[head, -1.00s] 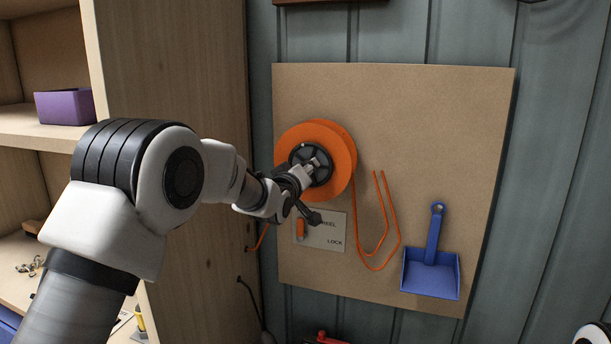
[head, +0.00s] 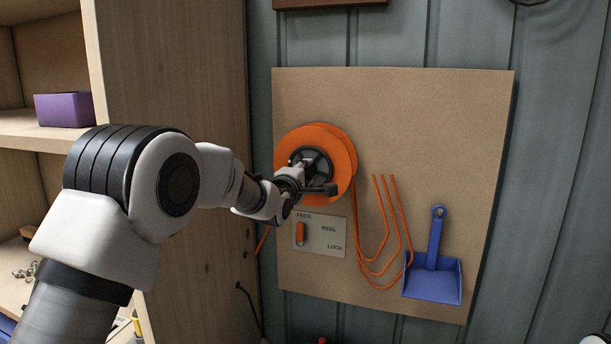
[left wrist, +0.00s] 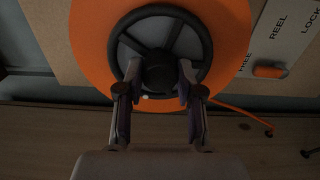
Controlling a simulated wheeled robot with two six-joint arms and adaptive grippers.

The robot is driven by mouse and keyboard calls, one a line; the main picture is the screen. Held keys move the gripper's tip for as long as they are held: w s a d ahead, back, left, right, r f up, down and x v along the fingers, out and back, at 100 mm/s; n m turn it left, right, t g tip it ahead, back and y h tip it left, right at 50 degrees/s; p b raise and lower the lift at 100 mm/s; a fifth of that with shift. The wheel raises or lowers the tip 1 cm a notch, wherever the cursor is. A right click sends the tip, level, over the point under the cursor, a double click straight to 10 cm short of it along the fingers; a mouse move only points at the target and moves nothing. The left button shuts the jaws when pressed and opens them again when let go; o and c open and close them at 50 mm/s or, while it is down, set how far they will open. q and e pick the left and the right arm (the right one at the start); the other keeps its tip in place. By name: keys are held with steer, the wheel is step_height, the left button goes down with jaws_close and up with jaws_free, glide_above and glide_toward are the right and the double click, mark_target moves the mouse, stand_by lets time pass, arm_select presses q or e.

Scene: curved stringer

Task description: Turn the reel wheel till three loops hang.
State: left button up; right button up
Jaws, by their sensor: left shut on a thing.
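The orange reel (head: 343,150) is mounted on the brown board, with a dark spoked wheel (head: 318,165) at its centre. My left gripper (head: 298,170) is at the wheel. In the left wrist view its two fingers (left wrist: 158,82) are shut on the wheel (left wrist: 206,48), around its hub area. Orange cord (head: 386,215) hangs right of the reel in nested U-shaped loops; three strand tops show, and the widest loop passes in front of the blue dustpan's edge. An orange lever (head: 300,232) on the FREE/REEL/LOCK plate (head: 325,236) stands upright under FREE.
A blue dustpan (head: 434,275) hangs at the board's lower right. A wooden shelf unit (head: 185,60) with a purple box (head: 63,109) stands at the left. The board (head: 430,120) is bare above the loops and at the upper right.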

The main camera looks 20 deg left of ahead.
arm_select(q)
steer(key=n, duration=0.5)
steer(key=shift+f, duration=0.1)
stand_by(0.4)
steer(key=o, duration=1.2)
steer(key=shift+c, duration=0.2)
steer(key=s, duration=1.2)
steer(key=shift+a, duration=0.25)
